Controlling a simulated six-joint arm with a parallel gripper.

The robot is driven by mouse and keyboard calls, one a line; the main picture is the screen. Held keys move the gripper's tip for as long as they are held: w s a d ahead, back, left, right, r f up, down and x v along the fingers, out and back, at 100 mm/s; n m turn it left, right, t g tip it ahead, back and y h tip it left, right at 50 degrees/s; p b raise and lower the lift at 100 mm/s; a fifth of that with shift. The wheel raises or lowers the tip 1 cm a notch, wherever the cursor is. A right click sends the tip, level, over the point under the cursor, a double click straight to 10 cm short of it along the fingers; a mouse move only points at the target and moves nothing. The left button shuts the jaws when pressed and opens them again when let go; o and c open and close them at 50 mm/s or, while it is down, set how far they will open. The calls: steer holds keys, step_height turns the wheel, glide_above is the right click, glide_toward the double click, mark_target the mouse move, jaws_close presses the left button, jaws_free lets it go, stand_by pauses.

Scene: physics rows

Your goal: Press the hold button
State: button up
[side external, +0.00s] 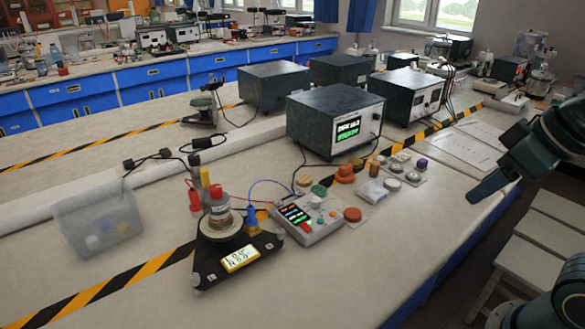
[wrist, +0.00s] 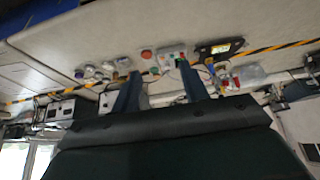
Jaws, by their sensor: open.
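A grey control box (side external: 305,219) with a lit display and small coloured buttons sits on the bench, right of the black triangular stand. The box (wrist: 168,55) is there too. I cannot read which button is marked hold. My gripper (side external: 480,194) is at the right in the side view, above the bench edge and well apart from the box. In the wrist view my gripper (wrist: 158,70) is open, with nothing seen between its fingers.
A black triangular stand (side external: 238,262) with a round top stands left of the box.

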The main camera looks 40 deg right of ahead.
jaws_close()
stand_by(1.5)
